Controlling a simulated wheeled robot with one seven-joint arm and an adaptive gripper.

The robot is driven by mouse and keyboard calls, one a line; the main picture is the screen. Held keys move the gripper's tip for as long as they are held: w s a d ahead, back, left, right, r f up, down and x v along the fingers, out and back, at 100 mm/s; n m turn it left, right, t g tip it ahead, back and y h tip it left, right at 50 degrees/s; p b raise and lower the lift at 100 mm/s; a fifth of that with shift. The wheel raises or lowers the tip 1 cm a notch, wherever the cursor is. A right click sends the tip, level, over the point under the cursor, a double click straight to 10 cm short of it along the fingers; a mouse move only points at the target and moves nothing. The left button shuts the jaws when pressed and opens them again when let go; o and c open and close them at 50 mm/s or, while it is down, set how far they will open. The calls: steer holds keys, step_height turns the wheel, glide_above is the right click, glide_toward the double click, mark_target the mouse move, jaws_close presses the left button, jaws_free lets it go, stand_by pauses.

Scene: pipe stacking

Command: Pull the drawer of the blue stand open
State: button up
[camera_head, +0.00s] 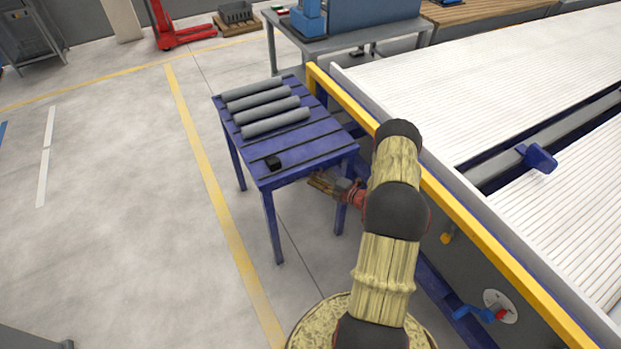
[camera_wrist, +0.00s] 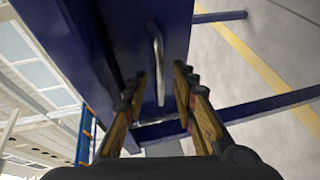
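The blue stand (camera_head: 315,133) is a table with thin legs, standing left of the conveyor. The drawer front faces my arm and is hidden in the head view. In the wrist view, the dark blue drawer front (camera_wrist: 125,45) carries a curved silver handle (camera_wrist: 156,55). My gripper (camera_head: 322,184) is at the stand's near side, just below the top. In the wrist view, my gripper (camera_wrist: 161,75) is open, with one finger on each side of the handle's lower part. Both fingers look apart from the handle. I see no clear gap around the drawer.
A conveyor with a yellow rail (camera_head: 470,212) runs close on the right. The floor (camera_head: 120,230) to the left is clear.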

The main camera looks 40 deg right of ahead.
steer(key=shift+x, duration=1.15)
steer(key=shift+c, duration=1.1)
steer(key=c, duration=0.4)
jaws_close()
